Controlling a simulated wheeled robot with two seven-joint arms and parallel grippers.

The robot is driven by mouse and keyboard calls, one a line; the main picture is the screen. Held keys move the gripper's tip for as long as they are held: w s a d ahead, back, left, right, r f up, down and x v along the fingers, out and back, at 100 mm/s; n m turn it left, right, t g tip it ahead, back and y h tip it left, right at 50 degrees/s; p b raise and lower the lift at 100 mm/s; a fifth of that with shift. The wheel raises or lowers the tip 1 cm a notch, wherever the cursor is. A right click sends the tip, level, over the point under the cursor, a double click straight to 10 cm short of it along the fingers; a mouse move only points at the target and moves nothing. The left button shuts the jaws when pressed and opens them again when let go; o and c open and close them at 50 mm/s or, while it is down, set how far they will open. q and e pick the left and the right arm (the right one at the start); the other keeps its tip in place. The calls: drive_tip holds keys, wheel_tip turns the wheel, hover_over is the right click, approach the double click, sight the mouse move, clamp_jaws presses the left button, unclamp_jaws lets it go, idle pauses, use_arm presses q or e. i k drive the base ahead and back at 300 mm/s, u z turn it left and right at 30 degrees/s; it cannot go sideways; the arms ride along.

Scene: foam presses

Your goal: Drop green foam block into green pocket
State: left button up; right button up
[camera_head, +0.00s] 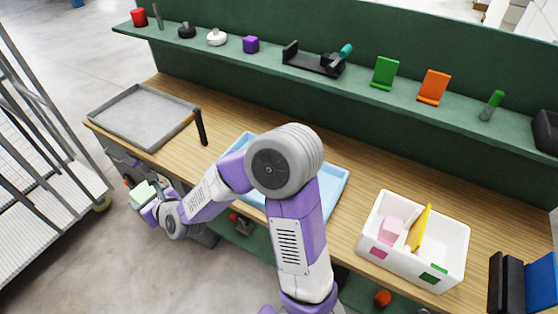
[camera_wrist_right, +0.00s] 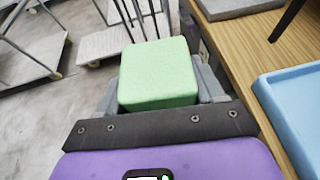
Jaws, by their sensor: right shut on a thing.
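The pale green foam block (camera_head: 143,192) is held in my right gripper (camera_head: 152,200), at the left of the head view, off the front edge of the bench. In the right wrist view the green block (camera_wrist_right: 158,75) sits between the grey fingers, which are shut on its two sides. The white box (camera_head: 375,240) stands far to the right on the bench. A yellow divider (camera_head: 419,228) stands tilted in it. The pocket right of the divider, with a green label (camera_head: 432,277) on the box's front, looks empty. My left gripper is not in view.
A pink block (camera_head: 390,229) lies in the pocket left of the divider, above a pink label (camera_head: 378,253). A blue tray (camera_head: 337,185) lies mid-bench, partly behind my arm. A grey tray (camera_head: 140,115) lies at left. A green shelf (camera_head: 270,61) with several items runs behind.

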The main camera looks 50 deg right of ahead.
sight(430, 256)
drive_tip(key=u, duration=0.85)
drive_tip(key=k, duration=1.5)
drive_tip(key=z, duration=2.5)
